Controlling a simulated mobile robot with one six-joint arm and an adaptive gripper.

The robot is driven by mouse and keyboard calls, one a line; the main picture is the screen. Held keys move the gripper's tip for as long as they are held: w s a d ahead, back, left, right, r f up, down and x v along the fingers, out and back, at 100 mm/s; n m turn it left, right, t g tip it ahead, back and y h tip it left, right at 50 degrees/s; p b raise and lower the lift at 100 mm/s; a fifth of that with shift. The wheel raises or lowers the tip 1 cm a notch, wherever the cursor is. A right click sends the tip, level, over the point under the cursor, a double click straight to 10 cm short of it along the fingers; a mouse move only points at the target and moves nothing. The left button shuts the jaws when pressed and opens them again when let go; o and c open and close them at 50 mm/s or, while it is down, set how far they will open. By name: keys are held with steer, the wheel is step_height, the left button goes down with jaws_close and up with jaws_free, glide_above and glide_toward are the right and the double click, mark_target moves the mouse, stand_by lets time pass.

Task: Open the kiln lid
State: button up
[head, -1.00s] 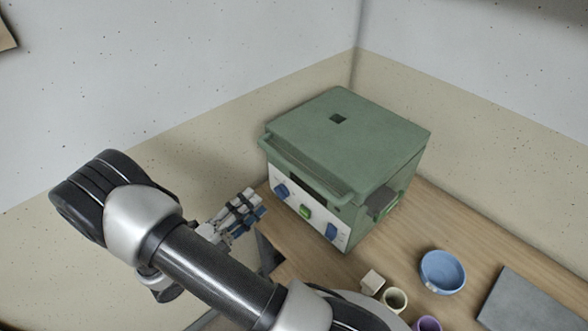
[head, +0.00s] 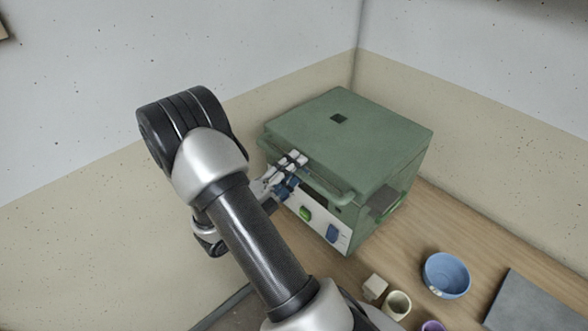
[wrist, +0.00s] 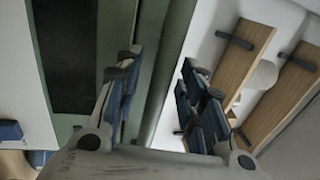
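The green kiln stands on the wooden table against the corner walls, with its lid (head: 365,140) down flat on the body. A bar handle (head: 335,192) runs along the lid's front edge. My gripper (head: 290,168) is at the left-middle part of this handle and hides part of it. In the wrist view, my gripper (wrist: 158,95) has its two blue-padded fingers apart, with a green strip that looks like the handle (wrist: 170,62) between them. I cannot tell whether the fingers touch it.
The kiln's white front panel carries a green switch (head: 305,213) and a blue knob (head: 332,233). To the right are a small block (head: 375,286), a cream cup (head: 397,304), a purple cup (head: 432,326), a blue bowl (head: 446,274) and a grey slab (head: 530,305).

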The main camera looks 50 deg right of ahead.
steer(key=shift+c, duration=0.2)
jaws_close()
stand_by(0.6)
